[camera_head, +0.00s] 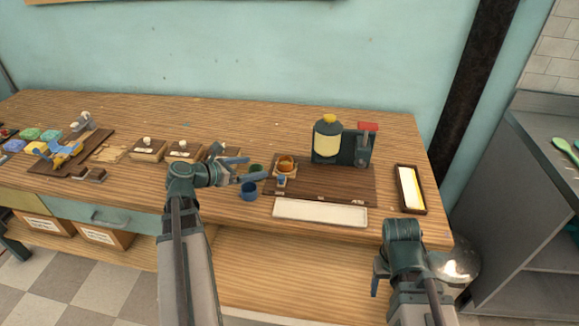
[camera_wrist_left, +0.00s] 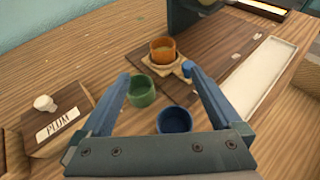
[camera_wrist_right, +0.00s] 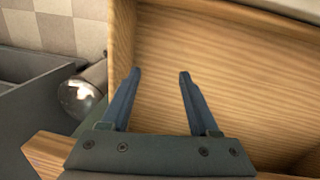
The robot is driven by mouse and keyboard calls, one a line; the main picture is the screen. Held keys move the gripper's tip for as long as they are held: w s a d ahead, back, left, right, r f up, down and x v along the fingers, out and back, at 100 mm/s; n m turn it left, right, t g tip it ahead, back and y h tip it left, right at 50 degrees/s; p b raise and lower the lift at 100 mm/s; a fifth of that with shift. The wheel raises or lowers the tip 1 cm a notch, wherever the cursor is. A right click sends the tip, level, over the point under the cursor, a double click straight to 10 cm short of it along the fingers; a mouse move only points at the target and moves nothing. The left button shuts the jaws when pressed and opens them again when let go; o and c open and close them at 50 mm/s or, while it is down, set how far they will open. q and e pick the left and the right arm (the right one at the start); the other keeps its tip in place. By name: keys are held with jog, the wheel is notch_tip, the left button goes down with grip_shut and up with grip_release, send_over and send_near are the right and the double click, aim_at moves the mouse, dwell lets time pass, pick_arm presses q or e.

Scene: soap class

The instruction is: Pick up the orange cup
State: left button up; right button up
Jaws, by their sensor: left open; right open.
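The orange cup (camera_head: 286,164) stands upright on a small light wooden holder (camera_head: 275,172) at the left end of a dark board. It also shows in the left wrist view (camera_wrist_left: 162,50), beyond my fingertips. My left gripper (camera_head: 253,170) is open and empty, to the left of the orange cup and apart from it. In the left wrist view a green cup (camera_wrist_left: 142,91) and a blue cup (camera_wrist_left: 174,119) show between its fingers, on the table. My right gripper (camera_wrist_right: 157,72) is open and empty, low at the table's front right, facing the wooden shelf space.
A dark machine (camera_head: 354,148) with a cream tank stands behind the board (camera_head: 335,185). A white tray (camera_head: 320,213) lies in front. A dark-framed tray (camera_head: 410,188) is at right. Labelled wooden boxes (camera_head: 184,151) stand at left. The table's back strip is clear.

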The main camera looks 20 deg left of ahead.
pick_arm(q)
jog(key=b, duration=0.3)
send_near(290, 161)
jog(key=shift+w+a+f, duration=0.2)
jog(key=shift+w+f, duration=0.2)
jog(key=shift+f, duration=0.1)
jog(key=shift+w+d+f, duration=0.1)
jog(key=shift+w+d, duration=0.15)
jog(key=shift+w, duration=0.2)
pick_arm(e)
jog(key=shift+f, duration=1.65)
pick_arm(q)
jog(key=b+x, duration=0.1)
jog(key=x, duration=0.1)
jog(key=b+x, duration=0.1)
jog(key=x, duration=0.2)
jog(key=shift+d, duration=0.4)
pick_arm(e)
jog(key=shift+f, duration=0.95)
jog(key=shift+r, duration=0.1)
pick_arm(q)
jog(key=c, duration=1.4)
jog(key=shift+r, duration=0.25)
pick_arm(e)
jog(key=shift+r, duration=0.1)
